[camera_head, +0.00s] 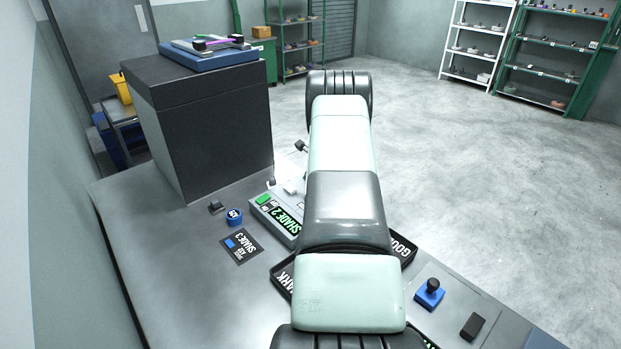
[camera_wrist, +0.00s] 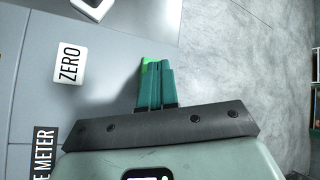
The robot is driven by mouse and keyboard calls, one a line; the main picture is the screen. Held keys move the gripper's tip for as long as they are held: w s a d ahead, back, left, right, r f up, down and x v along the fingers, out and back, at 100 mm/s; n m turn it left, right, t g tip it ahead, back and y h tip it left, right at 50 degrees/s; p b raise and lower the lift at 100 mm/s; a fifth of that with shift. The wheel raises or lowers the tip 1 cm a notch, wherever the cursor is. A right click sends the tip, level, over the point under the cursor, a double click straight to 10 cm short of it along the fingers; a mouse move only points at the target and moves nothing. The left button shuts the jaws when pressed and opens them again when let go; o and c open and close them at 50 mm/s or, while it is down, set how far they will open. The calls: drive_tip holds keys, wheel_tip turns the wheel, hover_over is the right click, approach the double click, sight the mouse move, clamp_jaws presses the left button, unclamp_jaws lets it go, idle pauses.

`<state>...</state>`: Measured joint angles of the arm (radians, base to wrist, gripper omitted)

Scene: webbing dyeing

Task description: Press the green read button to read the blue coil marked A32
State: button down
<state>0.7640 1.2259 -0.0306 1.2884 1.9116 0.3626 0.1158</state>
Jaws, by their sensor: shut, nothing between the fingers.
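The blue coil (camera_head: 233,216) lies on the bench at the left; its white top label is too small to read surely. Beside it is a meter (camera_head: 284,226) with a dark face reading "SHADE 2" and a small green block (camera_head: 263,199) on its left end. In the wrist view my gripper (camera_wrist: 155,65) has its teal fingers together, with nothing held. A bright green patch (camera_wrist: 147,66) shows at the fingertips; whether it is the read button, and whether the fingers touch it, I cannot tell. A "ZERO" label (camera_wrist: 70,63) is left of them. My arm hides my gripper in the head view.
A "SHADE 3" card (camera_head: 246,253) lies in front of the coil. A tall dark box (camera_head: 212,128) stands behind. Black trays (camera_head: 405,249) are partly under my arm in this view. A blue base with a black knob (camera_head: 429,294) sits at right, near a black block (camera_head: 472,326).

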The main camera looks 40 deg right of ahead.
idle(0.5)
drive_tip(key=shift+r, duration=0.8)
drive_tip(key=shift+r, duration=2.5)
